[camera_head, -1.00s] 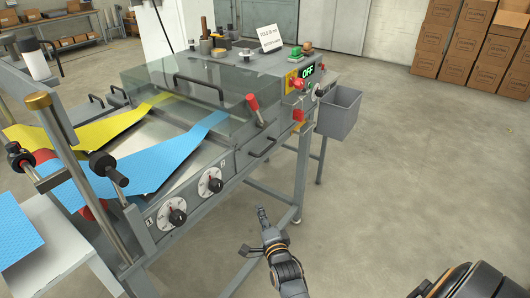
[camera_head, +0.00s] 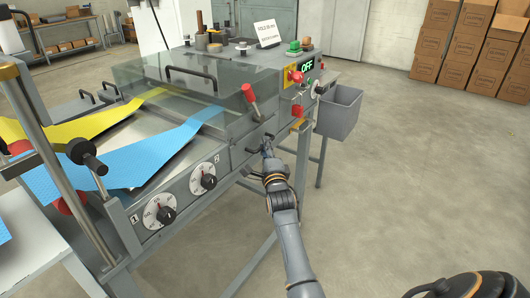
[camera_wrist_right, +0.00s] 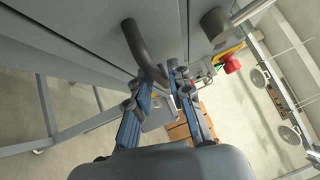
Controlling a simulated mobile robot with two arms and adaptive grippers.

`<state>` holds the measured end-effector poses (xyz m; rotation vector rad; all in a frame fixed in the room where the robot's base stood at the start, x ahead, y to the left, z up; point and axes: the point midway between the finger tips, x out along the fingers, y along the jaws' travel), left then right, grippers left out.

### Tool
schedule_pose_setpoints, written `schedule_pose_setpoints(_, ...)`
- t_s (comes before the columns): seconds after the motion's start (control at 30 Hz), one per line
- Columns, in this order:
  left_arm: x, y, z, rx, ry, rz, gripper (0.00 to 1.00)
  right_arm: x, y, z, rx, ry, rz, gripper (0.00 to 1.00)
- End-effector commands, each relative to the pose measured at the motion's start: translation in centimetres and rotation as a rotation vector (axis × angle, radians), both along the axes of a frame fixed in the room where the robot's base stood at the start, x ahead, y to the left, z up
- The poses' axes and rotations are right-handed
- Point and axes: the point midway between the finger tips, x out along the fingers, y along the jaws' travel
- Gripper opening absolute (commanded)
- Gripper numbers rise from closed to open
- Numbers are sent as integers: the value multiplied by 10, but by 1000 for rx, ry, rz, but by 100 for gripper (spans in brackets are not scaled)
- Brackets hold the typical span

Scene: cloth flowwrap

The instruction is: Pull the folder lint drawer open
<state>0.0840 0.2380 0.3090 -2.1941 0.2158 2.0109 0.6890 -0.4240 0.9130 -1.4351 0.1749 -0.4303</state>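A dark bar handle (camera_head: 254,148) sits on the grey front of the folder machine (camera_head: 228,158), right of the numbered dials; I take it as the lint drawer's handle. The drawer front looks flush with the machine. My right gripper (camera_head: 267,145) is at the right end of this handle. In the right wrist view the curved handle (camera_wrist_right: 136,42) runs down to the fingertips of my right gripper (camera_wrist_right: 160,72). The two blue-sided fingers are apart, with the handle's end between or just beyond their tips; firm contact cannot be told. My left gripper is out of view.
A red-knobbed lever (camera_head: 250,95) rises just above the handle. The floor (camera_head: 400,190) to the right is clear.

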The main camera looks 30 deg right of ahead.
Motion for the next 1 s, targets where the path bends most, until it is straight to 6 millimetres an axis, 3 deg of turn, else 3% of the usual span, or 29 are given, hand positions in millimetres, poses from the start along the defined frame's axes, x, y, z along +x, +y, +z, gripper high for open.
schedule_pose_setpoints(0.17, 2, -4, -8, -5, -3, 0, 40, 11, -5, 1, -1, 0, 0, 21)
schedule_pose_setpoints(0.43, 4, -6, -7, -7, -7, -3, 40, 12, -5, 2, -1, 1, 0, 21)
schedule_pose_setpoints(0.57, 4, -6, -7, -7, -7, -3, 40, 12, -5, 2, -1, 1, 0, 0)
schedule_pose_setpoints(1.0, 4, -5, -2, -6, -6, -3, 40, 5, -7, 3, -1, 3, 0, 0)
